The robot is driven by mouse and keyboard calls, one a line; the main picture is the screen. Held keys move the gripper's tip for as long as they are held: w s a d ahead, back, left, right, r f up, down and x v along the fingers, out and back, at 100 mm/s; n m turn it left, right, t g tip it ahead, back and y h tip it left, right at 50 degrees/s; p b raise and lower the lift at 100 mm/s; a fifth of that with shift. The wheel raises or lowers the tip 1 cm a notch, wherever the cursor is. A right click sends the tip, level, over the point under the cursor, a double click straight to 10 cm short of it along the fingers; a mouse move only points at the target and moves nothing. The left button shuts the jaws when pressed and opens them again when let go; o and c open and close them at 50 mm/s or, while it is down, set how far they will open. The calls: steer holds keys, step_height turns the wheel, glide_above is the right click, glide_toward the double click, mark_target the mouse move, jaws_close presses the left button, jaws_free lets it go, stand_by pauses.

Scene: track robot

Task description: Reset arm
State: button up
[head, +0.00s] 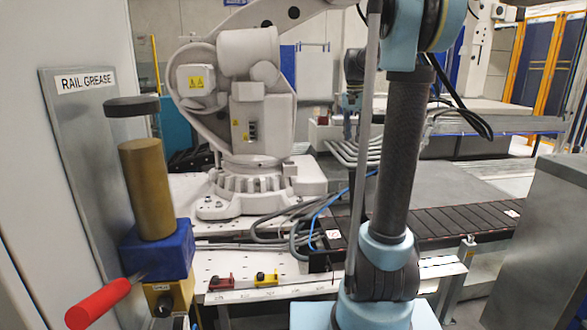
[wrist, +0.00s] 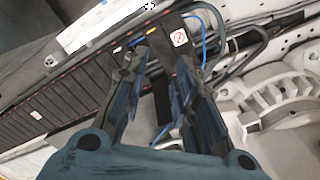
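My arm rises at the right of centre in the head view, with pale blue joints and a dark tube. My gripper (wrist: 160,62) shows from behind in the wrist view, with a clear gap between its two dark blue fingers. It is open and holds nothing. It points down over the near end of the black slatted track (wrist: 72,88), apart from it as far as I can tell.
A big white industrial robot (head: 250,120) stands left of centre on a white perforated plate. Grey hoses and a blue cable (head: 322,210) lie near the track. A rail grease dispenser (head: 152,190) with a red handle is at the left. A grey metal cabinet (head: 545,240) stands at the right.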

steer(key=s+a+f+n+t, duration=0.15)
steer(key=s+f, duration=0.25)
steer(key=s, duration=0.6)
steer(key=s+a+f+n, duration=0.15)
steer(key=s+f, duration=0.25)
steer(key=s, duration=0.6)
steer(key=s+f+n, duration=0.4)
steer(key=s+f, duration=1)
steer(key=f, duration=0.1)
steer(key=shift+s+a+t, duration=0.25)
steer(key=shift+s+t, duration=0.1)
steer(key=shift+w+f, duration=0.2)
steer(key=shift+w, duration=0.25)
